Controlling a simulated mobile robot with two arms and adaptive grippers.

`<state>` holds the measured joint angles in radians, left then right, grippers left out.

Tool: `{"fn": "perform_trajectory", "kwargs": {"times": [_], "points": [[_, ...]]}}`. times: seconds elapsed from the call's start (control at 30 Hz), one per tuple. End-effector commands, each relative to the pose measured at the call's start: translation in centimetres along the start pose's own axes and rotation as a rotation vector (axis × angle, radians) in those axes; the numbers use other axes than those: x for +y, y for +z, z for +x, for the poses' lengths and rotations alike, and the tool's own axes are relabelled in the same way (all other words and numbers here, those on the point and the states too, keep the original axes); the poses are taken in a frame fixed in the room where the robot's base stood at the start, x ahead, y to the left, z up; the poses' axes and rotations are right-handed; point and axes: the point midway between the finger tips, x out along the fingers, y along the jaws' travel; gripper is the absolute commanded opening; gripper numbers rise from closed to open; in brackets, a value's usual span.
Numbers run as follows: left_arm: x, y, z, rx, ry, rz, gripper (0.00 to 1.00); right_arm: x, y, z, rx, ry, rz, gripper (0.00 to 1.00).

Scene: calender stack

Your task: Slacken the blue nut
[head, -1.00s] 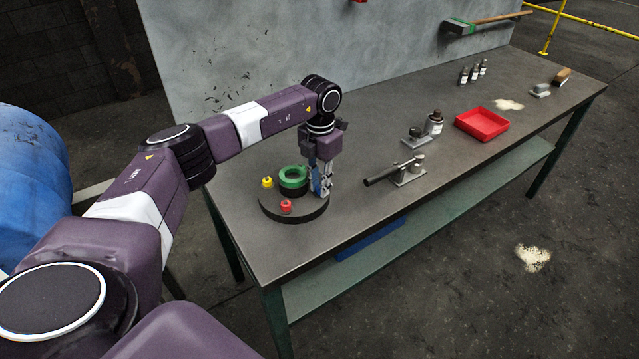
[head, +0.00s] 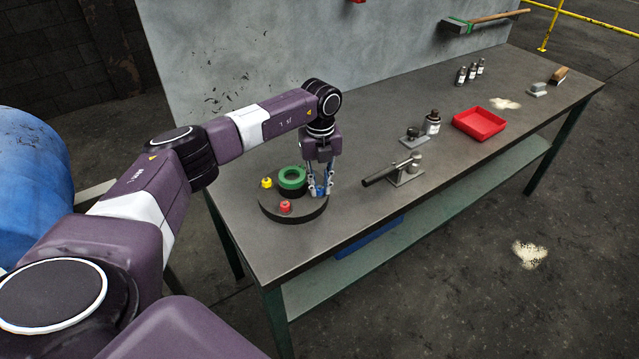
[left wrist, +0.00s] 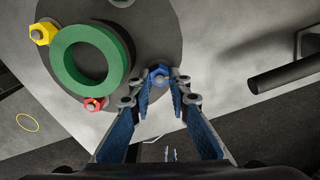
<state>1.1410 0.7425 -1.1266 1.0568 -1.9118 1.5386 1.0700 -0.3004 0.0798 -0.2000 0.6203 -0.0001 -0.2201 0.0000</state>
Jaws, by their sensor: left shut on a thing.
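The blue nut (left wrist: 159,75) sits on the round dark base (left wrist: 160,32) beside the green ring, between my left fingertips in the left wrist view. My left gripper (left wrist: 162,80) points down and is shut on the nut; it also shows in the head view (head: 320,191). There the fingers hide most of the nut. A yellow nut (head: 266,183) and a red nut (head: 285,206) stand on the same base, around the green ring (head: 292,178). My right gripper is not in view.
The base stands on a grey workbench (head: 350,215). A wall panel (head: 230,60) rises behind. The bench's right front is clear.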

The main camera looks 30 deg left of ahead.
Motion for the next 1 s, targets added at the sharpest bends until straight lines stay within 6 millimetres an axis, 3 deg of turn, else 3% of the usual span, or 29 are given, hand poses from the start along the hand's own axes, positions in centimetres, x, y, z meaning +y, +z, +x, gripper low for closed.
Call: {"fn": "perform_trajectory", "kwargs": {"times": [0.6,1.0], "points": [[-0.2,0.1,-0.2,-0.001,-0.002,-0.545,0.0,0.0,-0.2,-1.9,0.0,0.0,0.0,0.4],[-0.3,0.2,-0.1,-0.001,-0.002,-0.718,0.0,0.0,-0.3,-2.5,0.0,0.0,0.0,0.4]]}}
